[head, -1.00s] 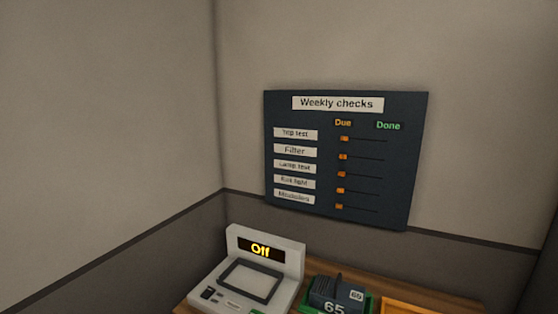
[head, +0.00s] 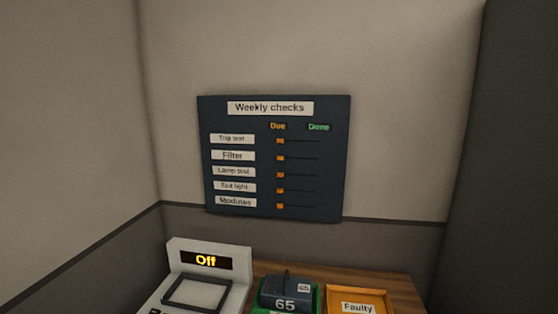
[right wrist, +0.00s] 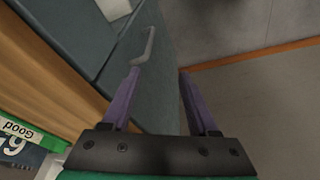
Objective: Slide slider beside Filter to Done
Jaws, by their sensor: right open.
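The dark Weekly checks board (head: 275,221) hangs on the back wall in the head view. The Filter label (head: 232,156) is second from the top. The orange slider beside Filter (head: 281,158) sits at the left end of its track, under the Due heading (head: 278,126). The Done heading (head: 318,127) is above the right end of the tracks. My right gripper (right wrist: 157,70) is open in the right wrist view, with nothing between its purple fingers. Neither gripper shows in the head view, and the board does not show in the right wrist view.
A grey device reading Off (head: 208,246), a dark block marked 65 (head: 286,290) and an orange Faulty tray (head: 389,296) stand on a wooden top (head: 330,268) below the board. A grey handle (right wrist: 147,47) on a cabinet front is near the right gripper's left finger.

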